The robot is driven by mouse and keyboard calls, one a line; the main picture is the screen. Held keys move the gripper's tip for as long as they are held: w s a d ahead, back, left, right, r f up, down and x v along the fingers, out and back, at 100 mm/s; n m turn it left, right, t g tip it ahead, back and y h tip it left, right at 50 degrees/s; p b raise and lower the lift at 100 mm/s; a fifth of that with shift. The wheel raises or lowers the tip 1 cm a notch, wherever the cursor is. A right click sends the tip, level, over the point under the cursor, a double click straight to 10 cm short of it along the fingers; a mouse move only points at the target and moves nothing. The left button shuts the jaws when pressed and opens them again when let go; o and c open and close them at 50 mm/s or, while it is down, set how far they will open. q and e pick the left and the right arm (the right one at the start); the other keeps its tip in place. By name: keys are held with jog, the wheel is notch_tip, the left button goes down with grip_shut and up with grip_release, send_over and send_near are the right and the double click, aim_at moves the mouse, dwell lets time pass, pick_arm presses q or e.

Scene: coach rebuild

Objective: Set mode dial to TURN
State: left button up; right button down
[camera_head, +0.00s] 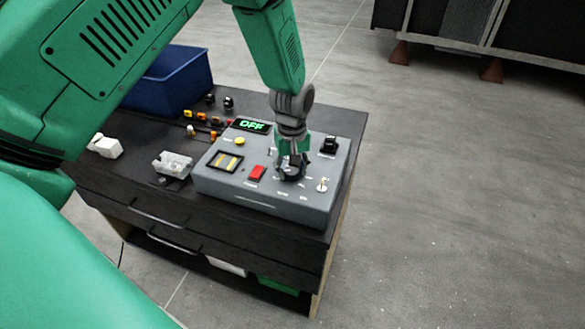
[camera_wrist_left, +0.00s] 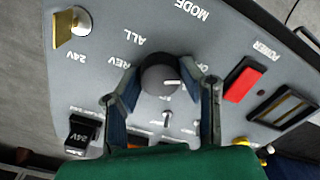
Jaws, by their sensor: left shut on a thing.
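The grey control box (camera_head: 214,182) sits on the dark bench top, and its green display (camera_head: 252,125) reads OFF. The black mode dial (camera_wrist_left: 160,74) is between the fingers of my left gripper (camera_wrist_left: 162,104) in the left wrist view. In the head view my left gripper (camera_head: 291,166) reaches down onto the dial from above and is shut on it, hiding most of it. Labels MODE, ALL and REV show around the dial; other labels are partly covered, so the exact setting is hard to read. My right gripper is not in view.
On the box are a red switch (camera_head: 256,173), a toggle (camera_head: 322,185), a black switch (camera_head: 329,145) and a yellow button (camera_head: 239,141). A clear part (camera_head: 173,164), small coloured pieces and a blue bin (camera_head: 175,80) share the bench. Floor at right is clear.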

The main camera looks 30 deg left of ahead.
pick_arm(q)
jog(key=m, duration=0.3)
jog(key=shift+p, duration=0.4)
jog(key=m, duration=0.4)
jog(key=shift+w+p, duration=0.1)
jog(key=shift+p, duration=0.25)
jog(key=m, duration=0.3)
jog(key=shift+r+m, duration=0.1)
jog(key=shift+m, duration=0.3)
jog(key=m+p, duration=0.1)
jog(key=m, duration=0.9)
jog(key=shift+m+p, duration=0.4)
jog(key=m, duration=0.6)
jog(key=shift+w+p, duration=0.1)
jog(key=shift+p, duration=0.25)
jog(key=shift+m, duration=0.4)
